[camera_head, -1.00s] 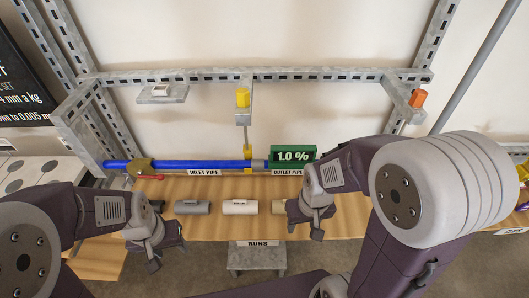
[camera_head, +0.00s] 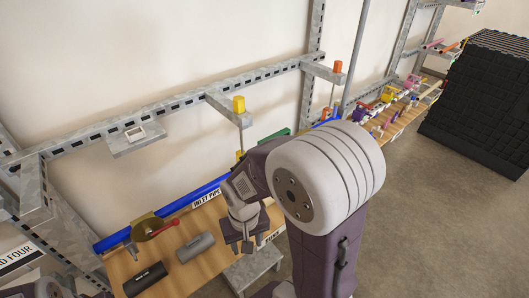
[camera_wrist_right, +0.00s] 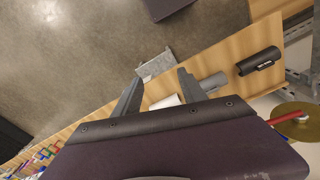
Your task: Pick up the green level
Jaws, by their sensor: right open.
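A green block (camera_head: 276,136), seen as the green "1.0 %" level in the earlier head view, shows only as a sliver behind my right arm in the head view. Most of it is hidden, and its text cannot be read now. My right gripper (camera_head: 240,246) is over the wooden bench, to the left of and nearer than the green block. In the right wrist view the same gripper (camera_wrist_right: 160,82) has its fingers spread. A white fitting (camera_wrist_right: 166,102) and a grey fitting (camera_wrist_right: 213,82) show beyond them. The green block is not in the wrist view. My left gripper is out of view.
A blue pipe (camera_head: 112,240) runs along the back of the bench (camera_head: 178,268). A red-handled brass valve (camera_head: 150,226), a grey fitting (camera_head: 195,247) and a black fitting (camera_head: 145,279) are at the left. A black crate stack (camera_head: 480,105) stands at the far right.

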